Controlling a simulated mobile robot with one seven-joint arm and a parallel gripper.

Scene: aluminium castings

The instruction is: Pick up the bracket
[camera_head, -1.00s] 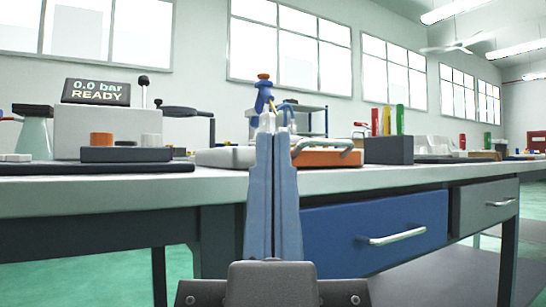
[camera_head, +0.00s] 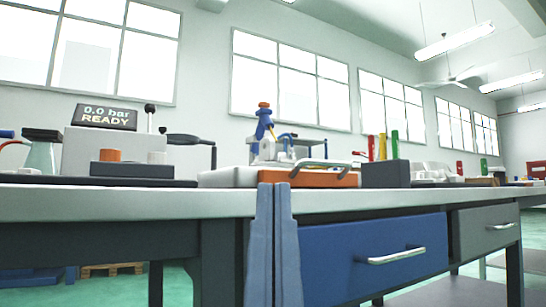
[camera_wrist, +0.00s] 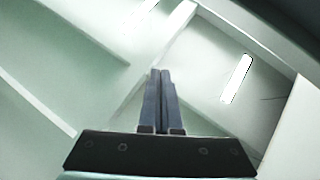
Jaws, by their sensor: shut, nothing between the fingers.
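My gripper (camera_head: 273,187) stands upright in front of the bench's front edge, its two blue-grey fingers together and empty. In the wrist view the fingers (camera_wrist: 160,73) also lie side by side, with only ceiling and wall beyond. On the bench, just behind and right of the fingertips, is an orange tray (camera_head: 330,180). A bent, pale metal piece (camera_head: 312,163) lies on it. It may be the bracket, but at this low angle I cannot tell for sure. The wrist view shows no bracket.
The grey bench top (camera_head: 120,203) runs across the view. A blue drawer (camera_head: 375,255) with a metal handle is below it. A dark grey box (camera_head: 386,174) stands right of the tray. A pressure unit with a display (camera_head: 105,116) stands at left. A blue-and-orange device (camera_head: 264,122) rises behind.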

